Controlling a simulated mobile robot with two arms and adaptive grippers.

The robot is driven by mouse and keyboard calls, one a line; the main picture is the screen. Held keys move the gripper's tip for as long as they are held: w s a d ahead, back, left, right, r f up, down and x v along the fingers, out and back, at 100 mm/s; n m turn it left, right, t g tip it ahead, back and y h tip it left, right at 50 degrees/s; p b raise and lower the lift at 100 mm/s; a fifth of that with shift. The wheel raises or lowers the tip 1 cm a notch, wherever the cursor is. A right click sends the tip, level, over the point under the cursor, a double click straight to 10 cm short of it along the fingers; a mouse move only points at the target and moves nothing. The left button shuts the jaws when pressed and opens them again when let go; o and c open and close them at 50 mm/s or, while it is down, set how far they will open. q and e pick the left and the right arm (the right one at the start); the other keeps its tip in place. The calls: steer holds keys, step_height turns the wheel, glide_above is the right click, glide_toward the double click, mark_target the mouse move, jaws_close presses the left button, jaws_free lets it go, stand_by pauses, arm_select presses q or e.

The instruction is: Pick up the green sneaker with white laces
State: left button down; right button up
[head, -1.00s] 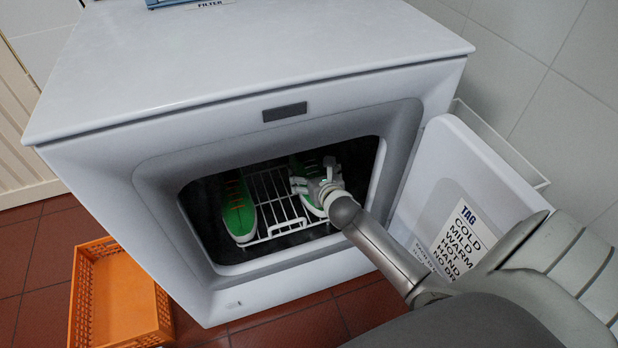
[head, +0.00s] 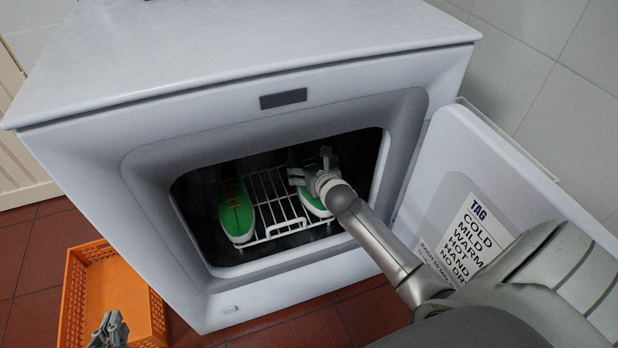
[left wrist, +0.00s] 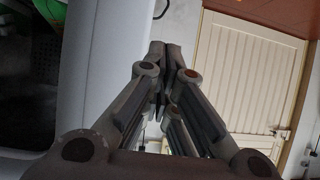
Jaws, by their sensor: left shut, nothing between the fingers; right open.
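Two green sneakers stand on a white wire rack (head: 277,212) inside the open white dryer. The left sneaker (head: 236,209) has orange laces. The right sneaker (head: 312,203) shows its green and white toe; my right gripper hides much of its upper, and its laces cannot be made out. My right gripper (head: 312,169) is open at this right sneaker, inside the opening; I cannot tell whether its fingers touch it. My left gripper (head: 108,330) is at the lower left, outside the dryer, shut and empty; its closed fingers also show in the left wrist view (left wrist: 160,62).
The dryer (head: 240,70) has its door (head: 455,190) swung open to the right, beside my right arm. An orange crate (head: 85,285) stands on the red tiled floor at the lower left, partly behind my left gripper. A tiled wall is at the right.

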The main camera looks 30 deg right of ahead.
arm_select(q)
steer(key=shift+w+d+r+t+h+b, duration=0.15)
steer(key=shift+w+d+r+t+h, duration=0.1)
steer(key=shift+w+r+t, duration=0.5)
steer(key=shift+w+d+r+t+h+b, duration=0.15)
steer(key=shift+w+d+r+t, duration=0.15)
steer(key=shift+r, duration=0.7)
arm_select(e)
steer(key=shift+w+d+f, duration=0.1)
steer(key=shift+w+f, duration=0.05)
steer(key=shift+w, duration=0.2)
steer(key=c, duration=1.7)
arm_select(q)
steer(key=shift+f, duration=0.1)
arm_select(e)
steer(key=shift+o, duration=0.2)
